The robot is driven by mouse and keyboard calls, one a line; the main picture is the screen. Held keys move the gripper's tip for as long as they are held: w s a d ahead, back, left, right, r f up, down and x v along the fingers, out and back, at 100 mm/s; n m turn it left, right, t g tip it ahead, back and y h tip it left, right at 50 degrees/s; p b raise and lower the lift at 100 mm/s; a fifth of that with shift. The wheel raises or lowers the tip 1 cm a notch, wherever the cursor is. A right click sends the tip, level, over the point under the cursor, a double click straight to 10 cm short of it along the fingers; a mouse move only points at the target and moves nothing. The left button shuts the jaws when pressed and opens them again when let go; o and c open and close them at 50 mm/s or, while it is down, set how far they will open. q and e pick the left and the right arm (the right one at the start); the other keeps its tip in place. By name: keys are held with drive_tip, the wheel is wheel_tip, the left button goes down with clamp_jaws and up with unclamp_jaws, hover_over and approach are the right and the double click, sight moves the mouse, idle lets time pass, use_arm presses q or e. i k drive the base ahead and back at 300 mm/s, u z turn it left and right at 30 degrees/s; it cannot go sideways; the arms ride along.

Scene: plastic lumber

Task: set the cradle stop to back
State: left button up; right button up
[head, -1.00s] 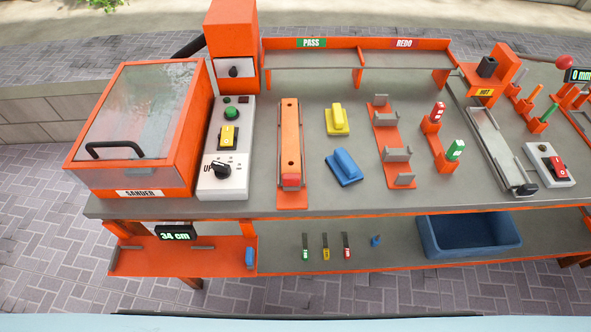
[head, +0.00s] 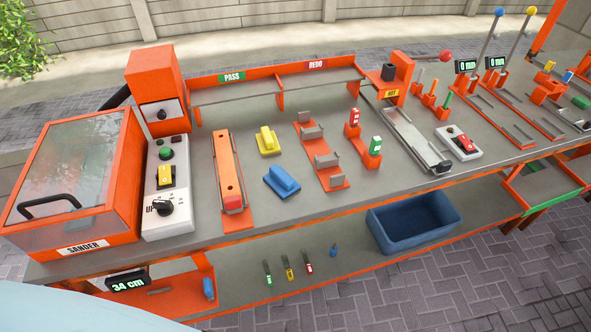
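An orange cradle (head: 334,182) with several grey brackets stands in the middle of the bench top, with nothing lying in it. To its left an orange bar (head: 229,170) with a red front end lies in a narrow orange holder (head: 238,221). On the lower shelf, an orange rack (head: 183,297) has a blue block (head: 208,288) at its right end and a display (head: 128,284) reading 34 cm. I cannot tell which part is the cradle stop. Neither of my grippers is in view.
A sander (head: 75,180) with a clear lid and a control box (head: 168,190) stand at the left. Yellow (head: 267,142) and blue (head: 283,181) handled blocks lie mid-bench. A blue bin (head: 413,235) sits on the lower shelf. Rods and rails (head: 510,125) stand at the right.

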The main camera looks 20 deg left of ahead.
sight(234, 205)
drive_tip(key=z, duration=1.5)
drive_tip(key=k, duration=1.3)
drive_tip(key=u, duration=1.65)
drive_tip(key=i, duration=0.5)
drive_tip(key=u, duration=0.05)
